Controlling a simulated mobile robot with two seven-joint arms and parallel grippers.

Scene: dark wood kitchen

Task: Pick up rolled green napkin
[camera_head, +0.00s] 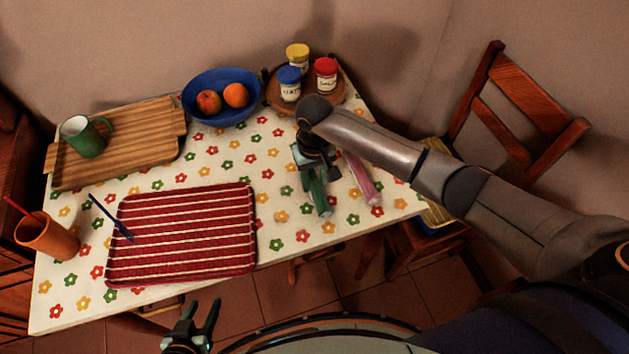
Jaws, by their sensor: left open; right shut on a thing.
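The rolled green napkin (319,194) is on the right part of the flowered table, its upper end hidden under my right gripper. My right gripper (309,174) comes down over it from above and is shut on it. I cannot tell whether the napkin is touching the tablecloth or slightly raised. A rolled pink napkin (364,180) lies just to the right, close to the green one. My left gripper (203,316) is open and empty, low in the view, in front of the table's near edge.
A red striped tray (183,262) lies left of the napkins. A wooden tray (119,167) holds a green mug (84,137). Behind are a blue fruit bowl (221,119) and a round tray with jars (326,75). A chair (518,110) stands right.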

